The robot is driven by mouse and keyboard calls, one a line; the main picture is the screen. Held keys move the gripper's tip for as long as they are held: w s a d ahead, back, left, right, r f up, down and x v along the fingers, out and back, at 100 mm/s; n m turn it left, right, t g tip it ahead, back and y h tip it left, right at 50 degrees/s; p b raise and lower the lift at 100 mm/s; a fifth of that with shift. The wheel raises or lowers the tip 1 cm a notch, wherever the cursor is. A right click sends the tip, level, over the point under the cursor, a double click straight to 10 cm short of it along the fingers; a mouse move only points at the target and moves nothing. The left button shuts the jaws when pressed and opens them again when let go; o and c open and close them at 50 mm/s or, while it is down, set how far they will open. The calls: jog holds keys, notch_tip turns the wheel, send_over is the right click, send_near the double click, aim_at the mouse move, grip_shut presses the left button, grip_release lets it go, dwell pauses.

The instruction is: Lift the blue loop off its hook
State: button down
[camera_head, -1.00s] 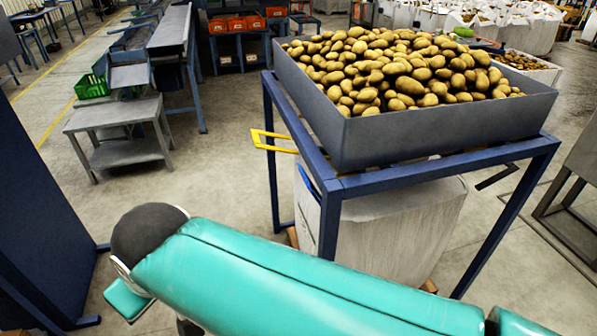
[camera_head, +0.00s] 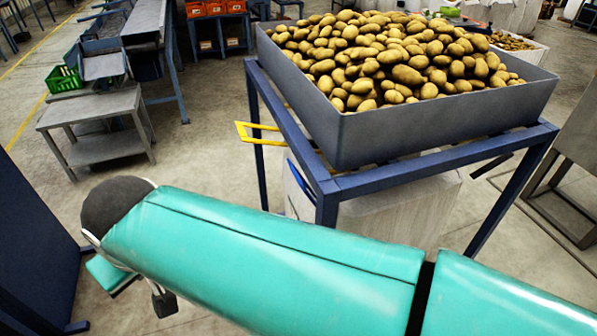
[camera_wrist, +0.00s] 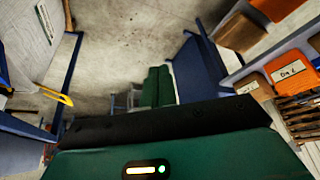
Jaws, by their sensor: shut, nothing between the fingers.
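The blue loop (camera_head: 300,181) shows as a short slanted blue strap by the near left post of the blue stand, above a pale bulk bag (camera_head: 400,215). Its lower part and its hook are not clear. A yellow loop (camera_head: 250,131) sticks out to the left of the stand, and it also shows in the wrist view (camera_wrist: 62,98). In the head view my arm hides the gripper's fingers.
A grey hopper (camera_head: 440,119) full of potatoes tops the blue stand (camera_head: 440,178). A black loop (camera_head: 490,166) is at its right. A grey table (camera_head: 90,108) with a green crate (camera_head: 64,79) stands left. Orange bins (camera_wrist: 290,70) are right in the wrist view. Open floor lies between.

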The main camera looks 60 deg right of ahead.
jog(key=w+d+m+g+h, duration=0.2)
jog(key=d+m, duration=0.3)
jog(key=d, duration=0.2)
jog(key=m+g+h, duration=0.4)
jog(key=m+g, duration=0.6)
jog(key=m, duration=1)
send_near(299, 182)
notch_tip(299, 182, up, 3)
jog(key=s, duration=0.1)
jog(key=x, duration=0.9)
jog(key=shift+w+d+f, duration=0.1)
jog(key=shift+d+f, duration=0.3)
jog(key=shift+w+a, duration=0.1)
jog(key=shift+w, duration=0.1)
